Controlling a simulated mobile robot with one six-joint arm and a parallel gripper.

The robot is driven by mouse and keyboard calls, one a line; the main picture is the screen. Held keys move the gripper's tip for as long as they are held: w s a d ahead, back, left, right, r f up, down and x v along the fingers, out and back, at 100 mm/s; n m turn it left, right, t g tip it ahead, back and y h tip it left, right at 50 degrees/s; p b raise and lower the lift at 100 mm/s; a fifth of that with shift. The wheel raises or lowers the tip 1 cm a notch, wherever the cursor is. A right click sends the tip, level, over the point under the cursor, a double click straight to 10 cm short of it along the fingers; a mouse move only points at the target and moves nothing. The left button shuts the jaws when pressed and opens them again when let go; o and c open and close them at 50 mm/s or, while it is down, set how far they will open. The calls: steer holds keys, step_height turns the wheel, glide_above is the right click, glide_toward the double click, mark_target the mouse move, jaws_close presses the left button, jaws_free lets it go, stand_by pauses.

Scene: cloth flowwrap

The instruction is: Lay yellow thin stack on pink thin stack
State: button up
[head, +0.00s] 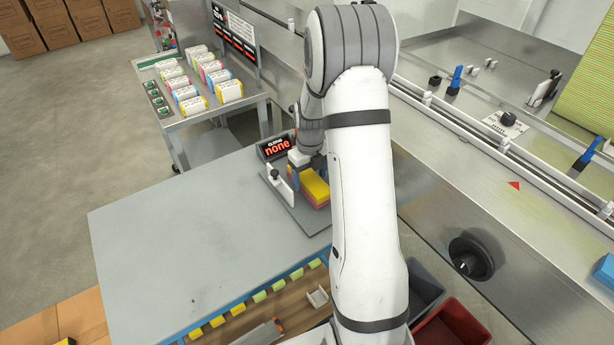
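A yellow stack (314,186) shows beside my arm, over the grey plate (297,214) on the table. A reddish edge (323,205) shows directly under the yellow. I cannot tell whether this is the pink thin stack or whether the two touch. My gripper (302,170) points down at the far left end of the yellow stack. My own arm hides part of it, and the fingertips are too small and covered to tell if they grip.
A small display reading "none" (277,147) stands behind the plate, and a white upright piece (280,188) stands at its left. The grey table (190,230) is clear on the left. A cart (205,115) holds several wrapped packs. A conveyor line (480,140) runs at right.

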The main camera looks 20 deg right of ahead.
mark_target(310, 178)
steer(key=shift+r, duration=0.1)
step_height(310, 178, up, 11)
steer(key=s+a+r+n, duration=0.4)
steer(key=s+r+n, duration=0.2)
steer(key=n, duration=0.3)
steer(key=s+a+r+n+t, duration=0.1)
steer(key=s+a+n, duration=0.3)
steer(key=s+n, duration=0.5)
steer(key=s+a+r+n+t, duration=0.1)
steer(key=s+a+n, duration=0.3)
steer(key=s+n, duration=0.5)
steer(key=n, duration=0.7)
steer(key=shift+s+r+t, duration=0.25)
steer(key=shift+s+t, duration=0.05)
